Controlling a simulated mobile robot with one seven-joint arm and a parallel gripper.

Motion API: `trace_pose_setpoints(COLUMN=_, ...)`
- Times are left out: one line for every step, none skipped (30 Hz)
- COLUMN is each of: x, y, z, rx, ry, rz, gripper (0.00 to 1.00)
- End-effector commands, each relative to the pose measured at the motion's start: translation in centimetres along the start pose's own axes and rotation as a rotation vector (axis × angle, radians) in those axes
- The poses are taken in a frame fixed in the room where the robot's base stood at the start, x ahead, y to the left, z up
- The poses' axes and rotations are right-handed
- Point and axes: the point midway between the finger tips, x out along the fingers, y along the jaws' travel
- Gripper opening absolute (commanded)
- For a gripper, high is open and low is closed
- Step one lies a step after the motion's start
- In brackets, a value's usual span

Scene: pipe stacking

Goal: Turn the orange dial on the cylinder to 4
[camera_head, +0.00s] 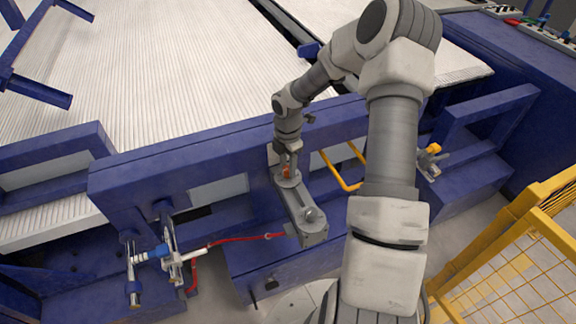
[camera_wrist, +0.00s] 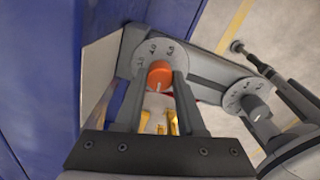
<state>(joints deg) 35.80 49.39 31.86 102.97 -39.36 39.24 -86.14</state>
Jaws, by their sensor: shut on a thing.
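The grey cylinder unit (camera_head: 310,222) is mounted on the blue frame. Its orange dial (camera_wrist: 160,72) sits on a round grey plate (camera_wrist: 151,50) with printed marks, too blurred to read surely. A short white line shows on the dial's near side, but I cannot tell which number it points to. In the head view the dial (camera_head: 287,171) is a small orange patch, mostly hidden by my gripper. My gripper (camera_wrist: 161,66) has one finger on each side of the dial and is shut on it. It also shows in the head view (camera_head: 287,160), reaching down from above.
A second round plate with a grey knob (camera_wrist: 254,107) is on the same unit. A red hose (camera_head: 240,239) runs left to a blue and white fitting (camera_head: 157,253). Yellow bars (camera_head: 341,170) stand to the right. A yellow mesh fence (camera_head: 520,250) is at far right.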

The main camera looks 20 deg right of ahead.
Motion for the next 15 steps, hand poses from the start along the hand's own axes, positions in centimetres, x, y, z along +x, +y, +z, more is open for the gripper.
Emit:
trace_pose_setpoints(x=-0.02, y=-0.02, z=0.00, rx=0.000, ry=0.000, rz=-0.001, gripper=0.00)
trace_pose_setpoints(x=-0.02, y=-0.01, z=0.00, rx=0.000, ry=0.000, rz=0.000, gripper=0.00)
trace_pose_setpoints(x=-0.02, y=-0.02, z=0.00, rx=0.000, ry=0.000, rz=-0.001, gripper=0.00)
trace_pose_setpoints(x=-0.02, y=-0.02, z=0.00, rx=0.001, ry=0.000, rz=-0.001, gripper=0.00)
trace_pose_setpoints(x=-0.02, y=-0.02, z=0.00, rx=0.002, ry=0.000, rz=-0.001, gripper=0.00)
trace_pose_setpoints(x=-0.02, y=-0.02, z=0.00, rx=0.004, ry=0.000, rz=-0.001, gripper=0.00)
trace_pose_setpoints(x=-0.02, y=-0.02, z=0.00, rx=0.007, ry=0.000, rz=-0.001, gripper=0.00)
trace_pose_setpoints(x=-0.02, y=-0.02, z=-0.01, rx=0.011, ry=0.000, rz=-0.001, gripper=0.00)
trace_pose_setpoints(x=-0.02, y=-0.02, z=-0.01, rx=0.019, ry=0.000, rz=-0.001, gripper=0.00)
trace_pose_setpoints(x=-0.02, y=-0.02, z=-0.01, rx=0.026, ry=0.000, rz=-0.001, gripper=0.00)
trace_pose_setpoints(x=-0.02, y=-0.02, z=-0.01, rx=0.035, ry=0.000, rz=-0.001, gripper=0.00)
trace_pose_setpoints(x=-0.02, y=-0.02, z=-0.01, rx=0.051, ry=0.000, rz=-0.001, gripper=0.00)
trace_pose_setpoints(x=-0.02, y=-0.02, z=0.00, rx=0.063, ry=-0.001, rz=-0.001, gripper=0.00)
trace_pose_setpoints(x=-0.03, y=-0.02, z=0.00, rx=0.077, ry=-0.001, rz=-0.001, gripper=0.00)
trace_pose_setpoints(x=-0.03, y=-0.02, z=-0.01, rx=0.101, ry=0.000, rz=-0.002, gripper=0.00)
